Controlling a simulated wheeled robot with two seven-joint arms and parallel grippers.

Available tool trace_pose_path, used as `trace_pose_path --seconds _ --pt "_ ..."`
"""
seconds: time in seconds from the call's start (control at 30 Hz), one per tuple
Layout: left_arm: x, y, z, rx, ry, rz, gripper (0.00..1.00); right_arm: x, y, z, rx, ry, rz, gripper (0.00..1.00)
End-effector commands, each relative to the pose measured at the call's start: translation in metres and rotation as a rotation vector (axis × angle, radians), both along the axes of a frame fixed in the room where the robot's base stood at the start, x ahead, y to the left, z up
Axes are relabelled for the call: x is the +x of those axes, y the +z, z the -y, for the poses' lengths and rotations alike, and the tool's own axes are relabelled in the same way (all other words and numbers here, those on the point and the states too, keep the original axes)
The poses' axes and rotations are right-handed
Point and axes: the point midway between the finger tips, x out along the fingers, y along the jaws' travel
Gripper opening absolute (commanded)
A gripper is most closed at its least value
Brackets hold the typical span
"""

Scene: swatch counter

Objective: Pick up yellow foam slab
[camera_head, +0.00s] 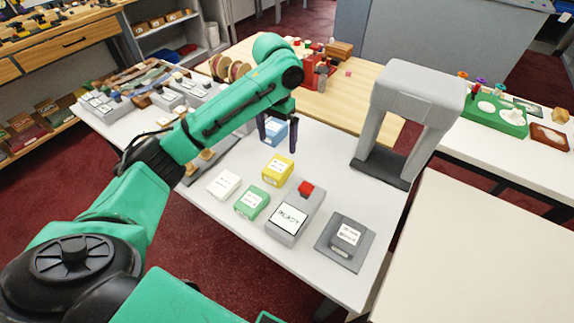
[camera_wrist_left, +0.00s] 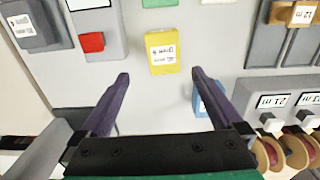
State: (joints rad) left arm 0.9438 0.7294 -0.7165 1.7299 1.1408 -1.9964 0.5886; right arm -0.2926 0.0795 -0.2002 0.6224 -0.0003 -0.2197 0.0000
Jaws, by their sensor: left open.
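The yellow foam slab (camera_head: 278,169) lies flat on the white counter, with a white label on its top. It also shows in the left wrist view (camera_wrist_left: 162,68), just beyond the fingertips and roughly centred between them. My left gripper (camera_head: 279,145) is open and empty, pointing down above the counter, close to the slab and apart from it. Its two dark purple fingers also show in the left wrist view (camera_wrist_left: 160,78). A blue slab (camera_head: 273,131) stands partly hidden behind the fingers. My right gripper is not in view.
White (camera_head: 224,184) and green (camera_head: 251,202) slabs lie near the yellow one. A grey box with a red button (camera_head: 305,188), a grey pad with a labelled block (camera_head: 345,242) and a grey arch (camera_head: 419,90) stand to the right. Bare counter separates the slabs.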

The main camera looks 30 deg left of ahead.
Motion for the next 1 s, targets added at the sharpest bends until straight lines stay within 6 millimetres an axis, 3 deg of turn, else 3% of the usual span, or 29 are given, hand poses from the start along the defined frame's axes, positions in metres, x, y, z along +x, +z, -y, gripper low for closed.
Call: trace_pose_path --seconds 0.13,0.43,0.8,1.0 --pt "0.001 -0.001 -0.01 0.006 0.037 -0.015 1.0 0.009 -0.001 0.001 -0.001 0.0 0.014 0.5" --pt "0.0 -0.071 -0.009 0.005 0.033 -0.012 1.0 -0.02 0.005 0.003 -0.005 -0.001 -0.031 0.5" --pt "0.0 -0.13 -0.007 0.003 0.03 -0.009 1.0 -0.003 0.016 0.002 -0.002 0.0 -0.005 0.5" --pt "0.0 -0.135 -0.007 0.004 0.029 -0.007 1.0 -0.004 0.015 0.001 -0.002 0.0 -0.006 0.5"
